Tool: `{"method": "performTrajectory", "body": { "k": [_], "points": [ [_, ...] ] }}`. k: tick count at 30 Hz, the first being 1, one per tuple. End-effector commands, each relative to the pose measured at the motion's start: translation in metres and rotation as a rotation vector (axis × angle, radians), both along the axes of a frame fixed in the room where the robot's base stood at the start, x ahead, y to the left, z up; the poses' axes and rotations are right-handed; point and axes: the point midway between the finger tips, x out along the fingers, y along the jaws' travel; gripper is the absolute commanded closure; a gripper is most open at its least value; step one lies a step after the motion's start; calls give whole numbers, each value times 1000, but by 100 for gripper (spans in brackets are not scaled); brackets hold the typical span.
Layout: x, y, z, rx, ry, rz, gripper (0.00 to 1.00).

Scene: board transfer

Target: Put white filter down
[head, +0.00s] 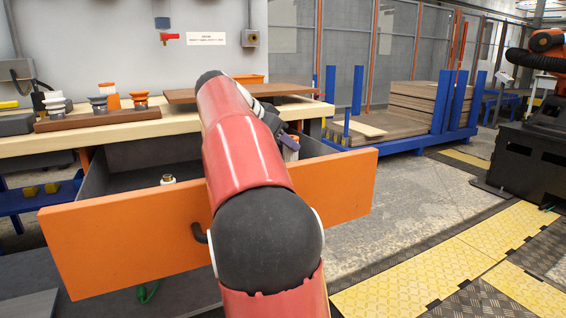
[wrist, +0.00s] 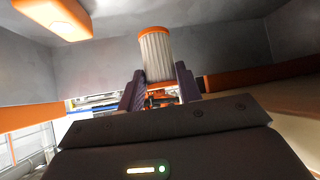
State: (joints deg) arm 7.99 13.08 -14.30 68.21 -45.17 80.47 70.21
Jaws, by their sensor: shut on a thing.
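The white filter (wrist: 157,57) is a pleated white cylinder with orange ends. In the wrist view it stands between the purple fingers of my gripper (wrist: 160,88), which is shut on it. In the head view my gripper (head: 289,141) is over the right part of an open drawer with an orange front (head: 120,240). A little of the white filter (head: 290,154) shows there below the fingers. My red arm crosses in front of the drawer and hides its middle. I cannot tell whether the filter touches the drawer floor.
A white fitting with a brass top (head: 168,180) is in the drawer's left part. On the wooden workbench (head: 70,139) above are a brown board (head: 98,118) with grey and orange parts, and another brown board (head: 285,89) on the right. Open floor (head: 400,205) lies to the right.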

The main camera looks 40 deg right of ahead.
Motion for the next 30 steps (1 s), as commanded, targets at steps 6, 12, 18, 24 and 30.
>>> {"method": "performTrajectory", "body": {
  "k": [6,12,18,24,30],
  "points": [
    [0,0,-32,1,2,0,96],
    [0,0,-36,1,0,0,96],
    [0,0,-36,1,1,-1,51],
    [0,0,-36,1,1,0,43],
    [0,3,-33,1,1,1,43]
  ]
}}
